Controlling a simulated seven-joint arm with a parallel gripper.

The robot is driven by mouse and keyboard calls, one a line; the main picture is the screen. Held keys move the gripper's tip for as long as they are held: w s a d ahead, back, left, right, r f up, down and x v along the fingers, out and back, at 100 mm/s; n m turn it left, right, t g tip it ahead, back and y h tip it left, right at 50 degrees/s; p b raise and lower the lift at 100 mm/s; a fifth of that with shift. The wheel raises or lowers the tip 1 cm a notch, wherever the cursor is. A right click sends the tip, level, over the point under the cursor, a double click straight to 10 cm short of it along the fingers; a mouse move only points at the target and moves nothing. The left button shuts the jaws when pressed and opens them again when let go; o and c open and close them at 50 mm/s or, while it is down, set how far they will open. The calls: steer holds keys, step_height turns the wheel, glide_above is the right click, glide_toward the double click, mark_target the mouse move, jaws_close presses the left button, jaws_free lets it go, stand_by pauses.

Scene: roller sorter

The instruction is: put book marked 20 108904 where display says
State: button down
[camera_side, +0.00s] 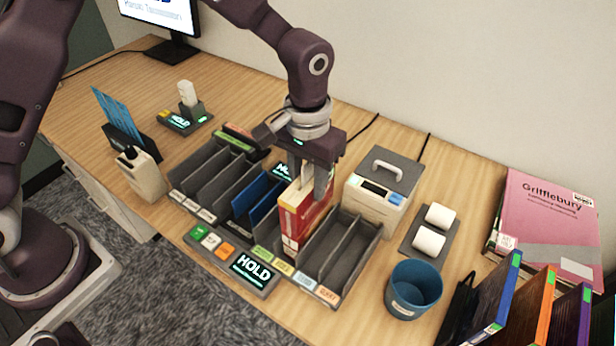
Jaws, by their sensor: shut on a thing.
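A red and cream book (298,220) stands upright among the slots of the grey sorter (345,262), right of its middle. My gripper (309,187) is above the sorter with its fingers shut on the top of this book. I cannot read a number on the book. The lower part of the book is partly inside a slot. A display (254,272) at the sorter's front reads HOLD. The monitor (165,15) at the back left is cut off by the top edge, and its text is only partly legible.
A blue book (256,193) stands in a slot left of the held book. Slots to the right are empty. A grey-lidded box (381,190), a blue cup (413,288), paper rolls (430,240), a large pink book (548,225) and several upright books (540,308) occupy the right side.

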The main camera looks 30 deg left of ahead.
steer(key=shift+f, duration=0.15)
steer(key=c, duration=0.9)
jaws_free()
step_height(320, 180, up, 7)
steer(key=shift+r, duration=0.1)
steer(key=s+a+r+t, duration=0.3)
steer(key=s+a+r, duration=0.75)
steer(key=r, duration=0.25)
steer(key=s+a+t, duration=0.1)
steer(key=s+a, duration=0.1)
steer(key=s, duration=0.2)
steer(key=s+a, duration=0.2)
steer(key=s, duration=0.2)
steer(key=s+a+t, duration=0.1)
steer(key=s, duration=0.3)
steer(key=shift+a+f+t, duration=0.15)
steer(key=shift+a+t, duration=0.15)
steer(key=shift+a, duration=0.1)
